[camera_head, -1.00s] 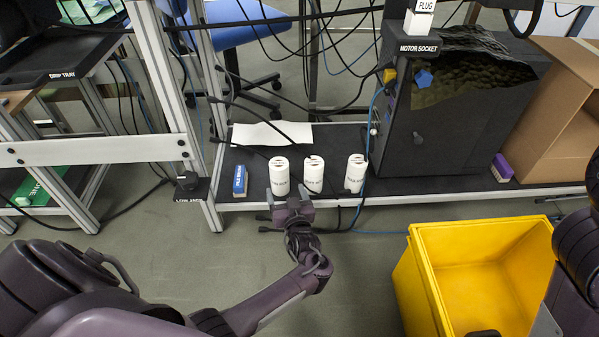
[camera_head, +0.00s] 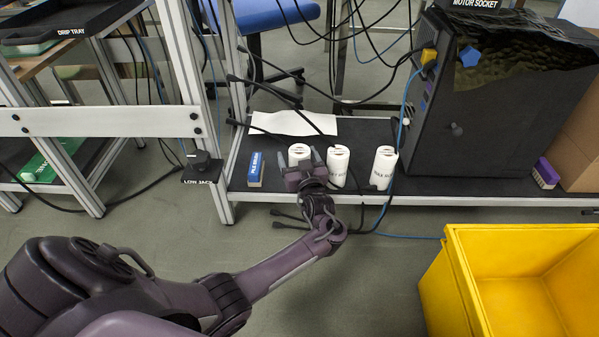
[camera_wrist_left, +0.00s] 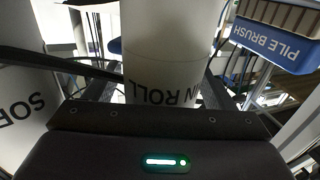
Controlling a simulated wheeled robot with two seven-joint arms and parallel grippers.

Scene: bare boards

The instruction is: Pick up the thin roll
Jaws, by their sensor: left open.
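The thin roll (camera_head: 299,152) is a white upright cylinder, the leftmost of three white rolls on the dark lower shelf. My left gripper (camera_head: 305,161) is open, with its fingers on either side of this roll, and its lower part is hidden behind the gripper. In the left wrist view the thin roll (camera_wrist_left: 172,50) stands upright between the jaws, its label partly readable as "N ROLL". I cannot tell whether the fingers touch it. My right gripper is not in view.
Another white roll (camera_head: 338,166) stands close on the right, a third roll (camera_head: 383,168) farther right. A blue pile brush (camera_head: 255,170) is on the left. Cables hang over white paper (camera_head: 296,124) behind. A black machine (camera_head: 500,110) and a yellow bin (camera_head: 462,290) lie right.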

